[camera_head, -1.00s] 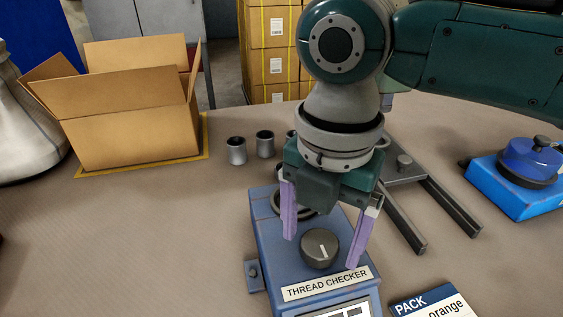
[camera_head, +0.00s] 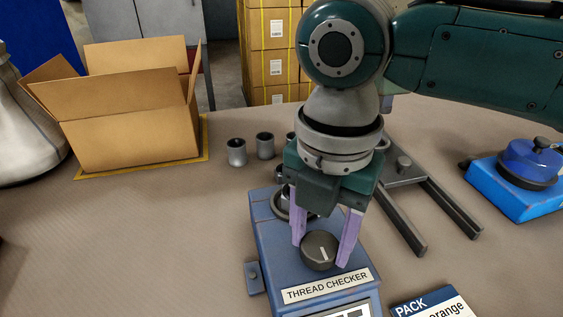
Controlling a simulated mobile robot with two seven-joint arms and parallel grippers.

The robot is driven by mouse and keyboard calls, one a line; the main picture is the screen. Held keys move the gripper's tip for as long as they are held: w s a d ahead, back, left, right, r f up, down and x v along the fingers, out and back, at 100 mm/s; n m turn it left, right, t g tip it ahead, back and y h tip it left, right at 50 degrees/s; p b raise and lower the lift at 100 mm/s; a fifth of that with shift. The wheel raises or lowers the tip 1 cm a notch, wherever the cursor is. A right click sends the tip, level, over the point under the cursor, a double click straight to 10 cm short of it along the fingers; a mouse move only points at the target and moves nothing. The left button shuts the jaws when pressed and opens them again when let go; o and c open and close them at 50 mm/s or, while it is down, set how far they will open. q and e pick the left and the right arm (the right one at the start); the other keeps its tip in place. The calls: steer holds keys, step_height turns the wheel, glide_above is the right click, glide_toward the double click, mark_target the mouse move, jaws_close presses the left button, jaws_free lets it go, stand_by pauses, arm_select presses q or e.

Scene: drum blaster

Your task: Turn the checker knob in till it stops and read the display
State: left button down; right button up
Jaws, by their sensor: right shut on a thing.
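The blue thread checker (camera_head: 262,225) stands on the bench at the lower middle, with a white "THREAD CHECKER" label. Its round dark grey knob (camera_head: 320,251) sits on top and has a light pointer line. My right gripper (camera_head: 320,252) is shut on the knob, one lilac finger on each side. The display (camera_head: 345,313) is cut off by the bottom edge, so its reading cannot be made out. A round metal part (camera_head: 285,203) shows on the checker behind the fingers, partly hidden. My left gripper is not in view.
An open cardboard box (camera_head: 135,130) stands at the back left. Several grey metal cups (camera_head: 237,152) stand behind the checker. A grey railed fixture (camera_head: 430,205) and a blue device (camera_head: 520,180) are at right. A PACK card (camera_head: 432,305) lies at front right.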

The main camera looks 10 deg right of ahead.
steer(key=shift+r+m+p, duration=0.2)
steer(key=shift+m+p, duration=0.6)
steer(key=shift+p, duration=0.3)
steer(key=m+p, duration=0.2)
steer(key=shift+m, duration=0.3)
steer(key=m+p, duration=0.3)
steer(key=shift+m, duration=0.3)
steer(key=m+p, duration=0.2)
steer(key=m, duration=0.1)
steer(key=shift+m, duration=0.3)
steer(key=m+p, duration=0.1)
steer(key=m, duration=0.2)
steer(key=shift+f+m, duration=0.1)
steer(key=shift+m, duration=0.2)
steer(key=m+p, duration=0.1)
steer(key=m, duration=0.2)
steer(key=shift+a+m, duration=0.1)
steer(key=shift+m, duration=0.2)
steer(key=m+p, duration=0.1)
steer(key=m, duration=0.2)
steer(key=shift+m, duration=0.3)
steer(key=shift+m+p, duration=0.4)
steer(key=shift+m, duration=1.6)
